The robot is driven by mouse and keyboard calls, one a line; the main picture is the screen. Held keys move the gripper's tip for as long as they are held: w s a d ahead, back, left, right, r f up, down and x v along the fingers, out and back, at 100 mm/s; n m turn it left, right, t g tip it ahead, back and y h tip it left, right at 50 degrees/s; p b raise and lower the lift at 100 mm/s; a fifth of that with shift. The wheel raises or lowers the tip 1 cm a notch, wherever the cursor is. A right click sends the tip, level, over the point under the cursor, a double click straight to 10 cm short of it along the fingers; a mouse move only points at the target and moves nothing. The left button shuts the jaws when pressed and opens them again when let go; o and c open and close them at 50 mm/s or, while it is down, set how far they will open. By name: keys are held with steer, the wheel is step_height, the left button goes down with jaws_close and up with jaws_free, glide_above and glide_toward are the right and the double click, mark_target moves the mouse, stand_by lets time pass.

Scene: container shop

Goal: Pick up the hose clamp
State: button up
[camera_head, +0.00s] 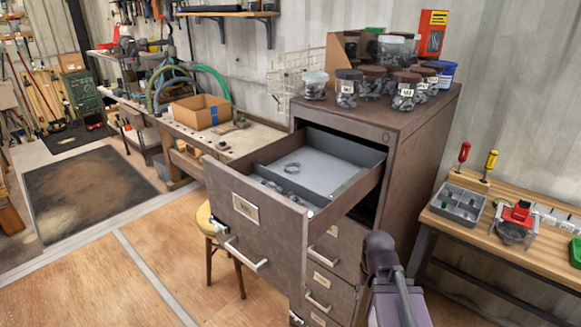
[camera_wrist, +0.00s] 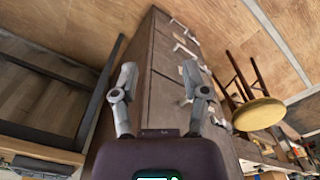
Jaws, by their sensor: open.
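A hose clamp (camera_head: 292,167), a small dark metal ring, lies in the rear compartment of the open top drawer (camera_head: 252,215) of a brown cabinet. Several small metal parts (camera_head: 275,188) lie in the drawer's front compartment. My gripper (camera_wrist: 160,82) is open and empty in the wrist view, with its fingers spread and the cabinet's closed lower drawers behind them. The hose clamp does not show in the wrist view. In the head view my arm is at the bottom, right of the open drawer, and my fingertips cannot be made out there.
Several jars (camera_head: 374,82) crowd the cabinet top (camera_head: 437,102). A workbench (camera_head: 165,125) with a cardboard box (camera_head: 200,111) stands behind left. A yellow stool (camera_head: 206,219) is beside the drawer. A wooden table (camera_head: 530,250) with tools stands at right. The floor at left is clear.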

steer(key=o, duration=0.3)
steer(key=shift+o, duration=0.7)
steer(key=shift+r, duration=0.2)
steer(key=w+a+r+t+p, duration=0.1)
steer(key=w+r+p, duration=0.2)
steer(key=r+p, duration=1.3)
steer(key=w+r+p, duration=0.2)
steer(key=r+p, duration=1.4)
steer(key=w+a+r+m+t+p, duration=0.1)
steer(key=w+a+r+p, duration=0.1)
steer(key=w+a, duration=0.5)
steer(key=w+a+r+m+t+h+p, duration=0.1)
steer(key=w+a, duration=0.6)
steer(key=a, duration=0.9)
step_height(320, 180, up, 3)
steer(key=shift+w+r+m+t+p, duration=0.1)
steer(key=shift+w+m+t+p, duration=0.3)
steer(key=shift+m+t+p, duration=0.45)
steer(key=shift+n+g, duration=0.25)
steer(key=b, duration=0.7)
glide_above(289, 174)
steer(key=f, duration=0.7)
steer(key=shift+s+a+f, duration=0.1)
steer(key=shift+s+f, duration=0.05)
steer(key=shift+s, duration=0.05)
steer(key=shift+w+f+b, duration=0.2)
steer(key=shift+f+b, duration=0.1)
steer(key=shift+f, duration=0.1)
